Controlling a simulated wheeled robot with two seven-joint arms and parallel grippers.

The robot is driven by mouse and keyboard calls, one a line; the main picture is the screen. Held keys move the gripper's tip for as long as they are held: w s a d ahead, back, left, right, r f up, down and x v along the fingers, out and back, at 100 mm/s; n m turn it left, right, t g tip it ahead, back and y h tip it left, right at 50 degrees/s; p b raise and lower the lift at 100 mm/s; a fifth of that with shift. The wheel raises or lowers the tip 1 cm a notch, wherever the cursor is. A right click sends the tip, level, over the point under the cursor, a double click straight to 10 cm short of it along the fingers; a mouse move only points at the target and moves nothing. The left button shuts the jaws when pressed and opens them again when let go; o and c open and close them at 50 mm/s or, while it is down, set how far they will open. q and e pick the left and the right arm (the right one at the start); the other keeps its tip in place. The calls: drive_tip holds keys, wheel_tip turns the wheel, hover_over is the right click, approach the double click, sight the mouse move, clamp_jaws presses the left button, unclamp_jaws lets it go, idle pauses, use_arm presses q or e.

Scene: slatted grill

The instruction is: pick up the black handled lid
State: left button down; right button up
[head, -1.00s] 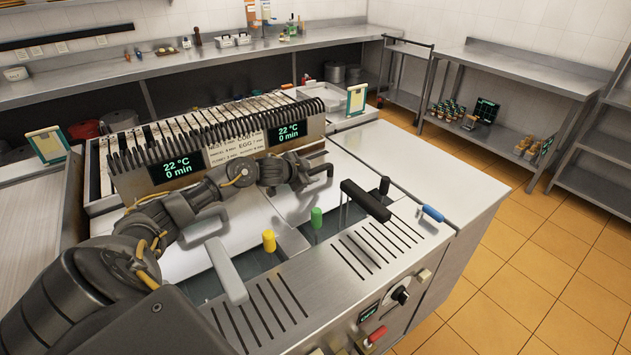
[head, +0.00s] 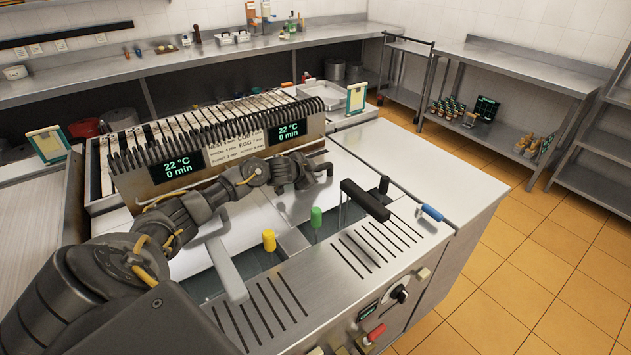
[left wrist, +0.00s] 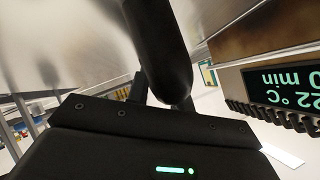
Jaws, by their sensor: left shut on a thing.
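My left gripper (head: 318,172) reaches over the steel cooking unit, just in front of its right-hand display, and is shut. In the left wrist view, a thick black rounded bar (left wrist: 160,50), which looks like the handle of the black handled lid, runs down to the gripper body. My right gripper is not in view.
Yellow (head: 269,240) and green (head: 316,217) knobs and a grey handle (head: 228,272) stand in front. The worktop at right (head: 430,175) is clear.

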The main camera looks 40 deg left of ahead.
use_arm(q)
drive_tip(key=shift+r, duration=0.1)
idle(0.3)
drive_tip(key=shift+r, duration=0.15)
drive_tip(key=shift+w+r, duration=0.1)
drive_tip(key=shift+r, duration=0.5)
wheel_tip(320, 180, up, 16)
drive_tip(key=b, duration=0.1)
drive_tip(key=shift+r, duration=0.25)
drive_tip(key=shift+r, duration=0.1)
wheel_tip(320, 180, up, 4)
drive_tip(key=p, duration=0.4)
idle(0.5)
